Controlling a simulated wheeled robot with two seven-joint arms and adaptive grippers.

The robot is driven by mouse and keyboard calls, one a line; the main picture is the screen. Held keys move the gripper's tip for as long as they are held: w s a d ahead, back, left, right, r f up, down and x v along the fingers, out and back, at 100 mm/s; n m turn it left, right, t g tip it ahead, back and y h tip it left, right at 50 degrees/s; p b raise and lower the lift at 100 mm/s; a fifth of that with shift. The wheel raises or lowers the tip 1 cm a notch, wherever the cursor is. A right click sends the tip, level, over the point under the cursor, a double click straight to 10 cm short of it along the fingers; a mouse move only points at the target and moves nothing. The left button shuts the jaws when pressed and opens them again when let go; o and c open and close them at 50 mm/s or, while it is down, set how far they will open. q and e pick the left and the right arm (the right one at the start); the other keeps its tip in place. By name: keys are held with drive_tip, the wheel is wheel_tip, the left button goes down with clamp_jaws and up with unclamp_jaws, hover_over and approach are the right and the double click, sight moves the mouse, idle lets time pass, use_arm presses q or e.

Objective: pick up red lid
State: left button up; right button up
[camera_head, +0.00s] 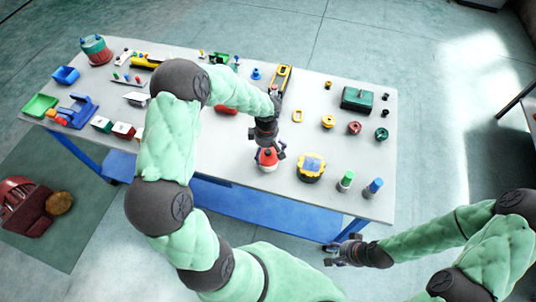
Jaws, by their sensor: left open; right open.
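A red, rounded lid-like piece with white on it (267,161) sits near the front edge of the table. My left gripper (268,148) is open right above it, reaching down from the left arm. The fingers partly cover the piece, and I cannot tell whether they touch it. Another red piece (229,109) lies farther back, partly hidden behind my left arm. My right gripper (333,254) is open and empty, low in front of the table's front edge.
The white table (350,206) carries many small parts. A yellow and blue piece (311,167) stands close right of the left gripper. A green cylinder (346,181) and a blue cylinder (373,188) stand near the right front corner. A dark green box (357,99) is at the back right.

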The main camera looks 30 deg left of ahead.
use_arm(q)
drive_tip(key=shift+f, duration=0.6)
drive_tip(key=shift+s, duration=0.1)
drive_tip(key=c, duration=1)
drive_tip(key=shift+c, duration=0.2)
